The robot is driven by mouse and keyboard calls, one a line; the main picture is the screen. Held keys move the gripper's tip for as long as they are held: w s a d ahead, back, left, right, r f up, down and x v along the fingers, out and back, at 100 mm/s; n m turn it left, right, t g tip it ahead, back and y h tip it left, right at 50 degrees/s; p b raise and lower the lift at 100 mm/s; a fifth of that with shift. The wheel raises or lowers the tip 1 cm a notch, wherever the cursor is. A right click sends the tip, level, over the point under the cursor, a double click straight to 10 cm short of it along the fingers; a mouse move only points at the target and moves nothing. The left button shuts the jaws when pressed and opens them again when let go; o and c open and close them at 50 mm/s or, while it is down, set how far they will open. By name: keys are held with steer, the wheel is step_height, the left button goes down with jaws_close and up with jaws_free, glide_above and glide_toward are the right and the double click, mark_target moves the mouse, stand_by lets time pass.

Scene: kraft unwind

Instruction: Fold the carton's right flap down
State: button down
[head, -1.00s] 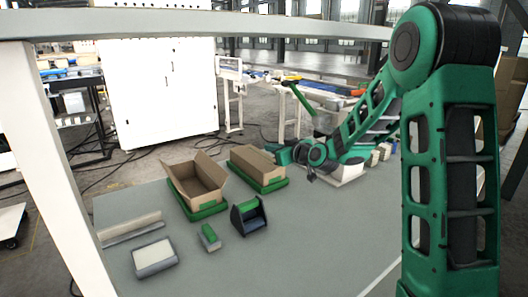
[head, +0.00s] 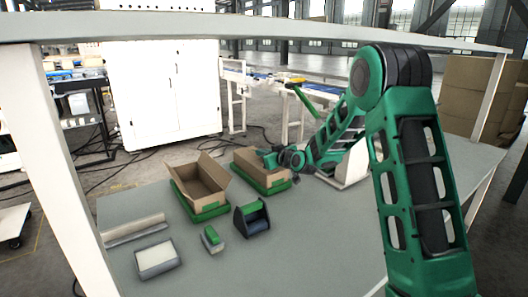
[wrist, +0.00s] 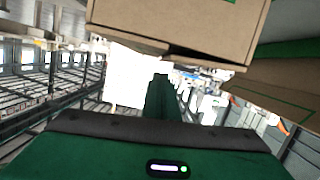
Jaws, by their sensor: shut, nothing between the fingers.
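An open carton (head: 186,184) sits in a green tray (head: 208,214) on the table in the head view, its right flap (head: 215,168) standing up and leaning outward. A second carton (head: 272,179) stands to its right in its own green tray; my arm partly hides it. My gripper (head: 296,181) is small in the head view, at the second carton's right side. In the wrist view my gripper (wrist: 160,92) is shut and empty, with a carton (wrist: 180,28) close above it in the picture. Whether they touch, I cannot tell.
A dark tape dispenser (head: 252,218), a small green-topped block (head: 212,240), a grey tray with a white pad (head: 157,259) and a long pale bar (head: 134,230) lie nearer. A white stand (head: 350,168) is right of the cartons. The table's front middle is clear.

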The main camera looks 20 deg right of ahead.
steer(key=shift+f, duration=0.75)
steer(key=shift+d, duration=0.1)
